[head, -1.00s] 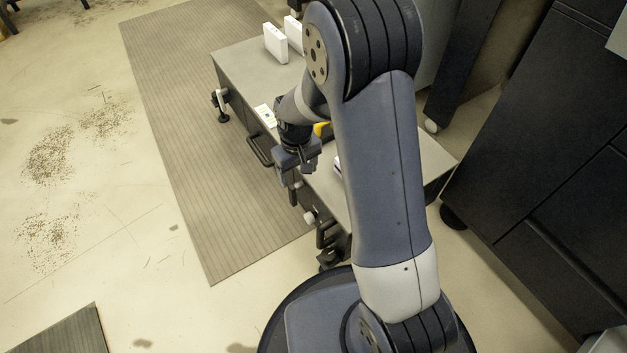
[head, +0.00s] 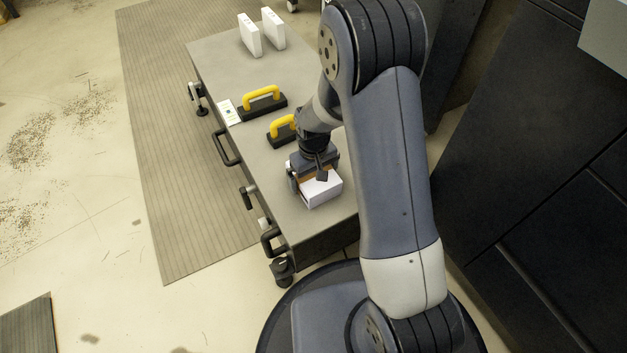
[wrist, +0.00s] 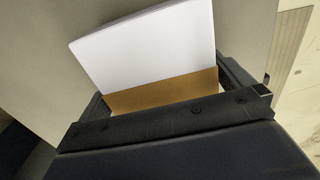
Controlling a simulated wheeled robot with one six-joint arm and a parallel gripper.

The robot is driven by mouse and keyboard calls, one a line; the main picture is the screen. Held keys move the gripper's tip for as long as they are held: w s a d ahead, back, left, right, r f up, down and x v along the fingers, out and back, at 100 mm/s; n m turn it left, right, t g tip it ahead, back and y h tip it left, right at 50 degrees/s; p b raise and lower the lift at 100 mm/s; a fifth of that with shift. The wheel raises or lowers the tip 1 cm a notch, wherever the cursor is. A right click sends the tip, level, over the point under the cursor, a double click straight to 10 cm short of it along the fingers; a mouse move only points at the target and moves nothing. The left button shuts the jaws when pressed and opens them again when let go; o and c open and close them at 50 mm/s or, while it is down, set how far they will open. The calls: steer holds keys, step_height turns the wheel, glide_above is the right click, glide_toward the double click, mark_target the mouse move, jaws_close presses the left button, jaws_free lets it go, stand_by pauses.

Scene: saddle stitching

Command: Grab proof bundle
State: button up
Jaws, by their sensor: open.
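The proof bundle (head: 322,190) is a white stack with a brown band, near the front end of the grey worktop. In the wrist view the bundle (wrist: 150,45) shows its white top and the brown band close to the gripper. My gripper (head: 308,178) is down at the bundle, with one finger on each side of it. In the wrist view the fingers of my gripper (wrist: 170,95) stand apart with the banded part between them. Whether the fingers touch the bundle cannot be told.
Two yellow-handled dark blocks (head: 262,104) (head: 283,130) stand on the worktop (head: 215,65) behind my gripper. A small card (head: 229,112) lies at its left edge. Two white upright blocks (head: 250,36) (head: 273,28) stand at the far end. Dark cabinets (head: 540,200) stand at right.

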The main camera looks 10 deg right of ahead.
steer(key=c, duration=1.1)
